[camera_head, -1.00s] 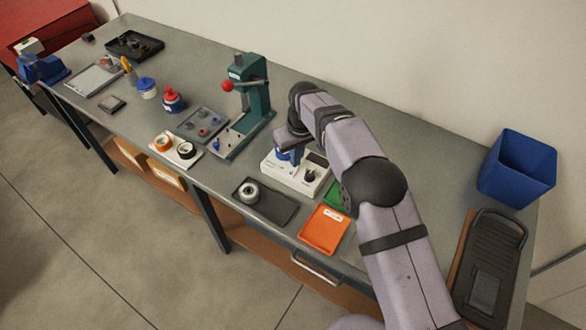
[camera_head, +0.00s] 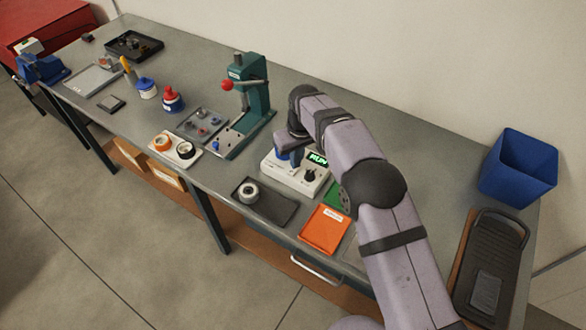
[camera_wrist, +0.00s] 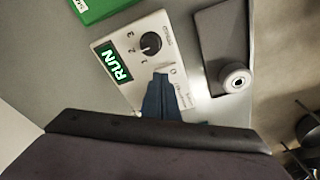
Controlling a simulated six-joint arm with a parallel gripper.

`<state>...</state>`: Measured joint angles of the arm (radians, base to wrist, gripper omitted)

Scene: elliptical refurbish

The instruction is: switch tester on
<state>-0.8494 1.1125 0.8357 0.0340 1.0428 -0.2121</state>
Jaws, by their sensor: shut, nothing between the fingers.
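The tester (camera_head: 298,180) is a white box on the bench with a black knob (camera_head: 310,174) and a small display (camera_head: 318,159) lit green with "RUN". In the wrist view the tester (camera_wrist: 127,69) shows the knob (camera_wrist: 151,43) beside numbers and the display (camera_wrist: 115,63) reading "RUN". My gripper (camera_wrist: 161,78) is shut and empty, its blue fingertips at the tester's top face beside a small light-coloured part, which they partly hide. I cannot tell whether they touch it. In the head view my arm partly covers the tester.
A dark mat (camera_head: 265,203) with a metal ring part (camera_head: 249,192) lies in front of the tester. An orange tray (camera_head: 325,230) and a green tray (camera_wrist: 97,8) are beside it. A green press (camera_head: 250,100) stands left. A blue bin (camera_head: 518,168) stands right.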

